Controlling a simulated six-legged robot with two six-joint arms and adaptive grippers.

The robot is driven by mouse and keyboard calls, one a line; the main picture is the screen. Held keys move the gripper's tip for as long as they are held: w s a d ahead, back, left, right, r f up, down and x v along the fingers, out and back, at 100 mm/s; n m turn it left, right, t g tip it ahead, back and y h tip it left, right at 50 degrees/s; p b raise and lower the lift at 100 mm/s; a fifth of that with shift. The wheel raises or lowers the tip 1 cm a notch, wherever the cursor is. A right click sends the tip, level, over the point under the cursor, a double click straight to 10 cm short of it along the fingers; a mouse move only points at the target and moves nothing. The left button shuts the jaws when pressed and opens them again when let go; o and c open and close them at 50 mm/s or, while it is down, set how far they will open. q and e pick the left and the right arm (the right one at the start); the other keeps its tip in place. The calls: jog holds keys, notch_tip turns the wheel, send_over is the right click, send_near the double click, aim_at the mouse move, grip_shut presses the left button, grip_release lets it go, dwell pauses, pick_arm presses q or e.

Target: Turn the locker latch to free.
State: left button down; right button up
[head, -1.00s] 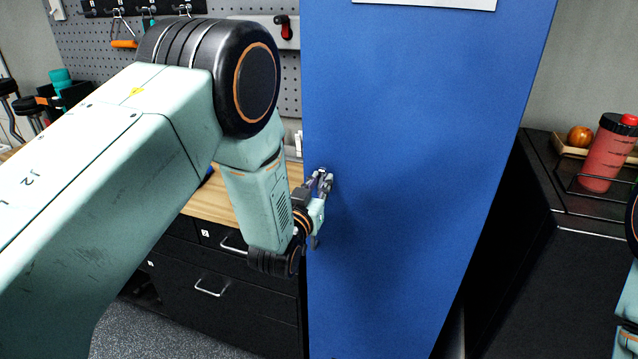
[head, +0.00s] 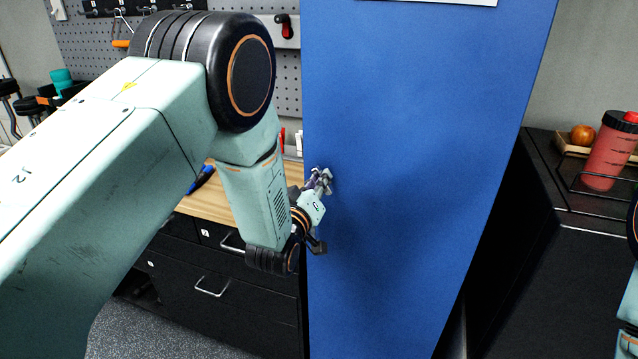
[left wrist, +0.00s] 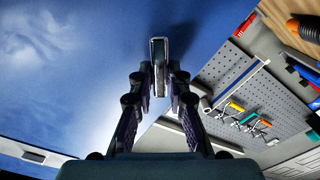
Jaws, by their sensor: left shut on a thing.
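The blue locker door (head: 420,150) fills the middle of the head view. Its latch (left wrist: 159,60), a narrow metal lever, shows in the left wrist view, standing out from the blue face near the door's edge. My left gripper (head: 322,178) is at the door's left edge in the head view. In the left wrist view the left gripper (left wrist: 160,82) has one finger on each side of the latch, shut on it. In the head view the fingers mostly hide the latch. My right gripper is out of view.
A wooden bench top (head: 232,200) over black drawers (head: 225,285) lies left of the locker, below a pegboard (head: 105,45) with tools. On the right, a black cabinet (head: 590,270) carries a red shaker bottle (head: 607,158) and an orange fruit (head: 582,135).

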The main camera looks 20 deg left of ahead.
pick_arm(q)
jog(key=n, duration=0.3)
jog(key=n+b, duration=0.1)
jog(key=n, duration=0.7)
jog(key=shift+a+f, duration=0.15)
jog(key=shift+f, duration=0.25)
jog(key=shift+n, duration=0.4)
jog(key=c, duration=1.3)
grip_release()
jog(key=shift+s, duration=0.1)
jog(key=s, duration=1.1)
jog(key=shift+s+a, duration=0.2)
jog(key=shift+s, duration=0.2)
